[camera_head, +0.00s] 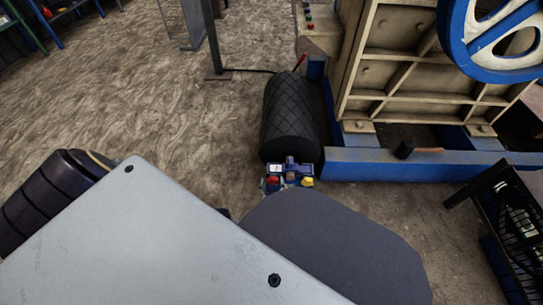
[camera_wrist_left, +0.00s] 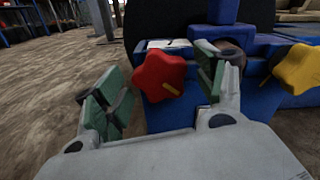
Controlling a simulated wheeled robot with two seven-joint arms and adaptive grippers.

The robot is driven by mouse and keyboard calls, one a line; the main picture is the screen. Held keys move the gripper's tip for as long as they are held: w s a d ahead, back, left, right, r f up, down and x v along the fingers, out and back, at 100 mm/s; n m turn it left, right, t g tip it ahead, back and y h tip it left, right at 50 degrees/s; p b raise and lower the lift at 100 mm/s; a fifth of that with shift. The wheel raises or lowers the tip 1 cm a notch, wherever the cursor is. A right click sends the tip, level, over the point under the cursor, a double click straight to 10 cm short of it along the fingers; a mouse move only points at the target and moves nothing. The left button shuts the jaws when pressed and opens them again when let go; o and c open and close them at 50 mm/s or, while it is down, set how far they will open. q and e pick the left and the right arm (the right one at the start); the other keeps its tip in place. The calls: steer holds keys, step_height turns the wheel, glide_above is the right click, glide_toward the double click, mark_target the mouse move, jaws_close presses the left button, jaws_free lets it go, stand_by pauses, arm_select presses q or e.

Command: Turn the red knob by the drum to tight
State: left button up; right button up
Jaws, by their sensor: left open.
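The red knob (camera_wrist_left: 160,76) is a lobed star shape on the front of a blue unit (camera_wrist_left: 170,117). A small yellow mark on its face slants down to the right. The knob also shows small in the head view (camera_head: 272,182), at the near end of the dark drum (camera_head: 290,112). My left gripper (camera_wrist_left: 157,88) is open, its green-padded fingers on either side of the red knob in the wrist view. I cannot tell whether the pads touch it. In the head view my own body hides most of this gripper. My right gripper is not in view.
A yellow knob (camera_wrist_left: 298,70) sits on the same unit to the right. The crusher's blue base beam (camera_head: 420,165) carries a hammer (camera_head: 408,149). A dark rack (camera_head: 505,215) stands at the right. Open floor (camera_head: 110,100) lies left of the drum.

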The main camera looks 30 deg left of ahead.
arm_select(q)
steer(key=shift+w+a, duration=0.1)
steer(key=shift+w, duration=0.1)
steer(key=c, duration=1)
steer(key=shift+c, duration=0.2)
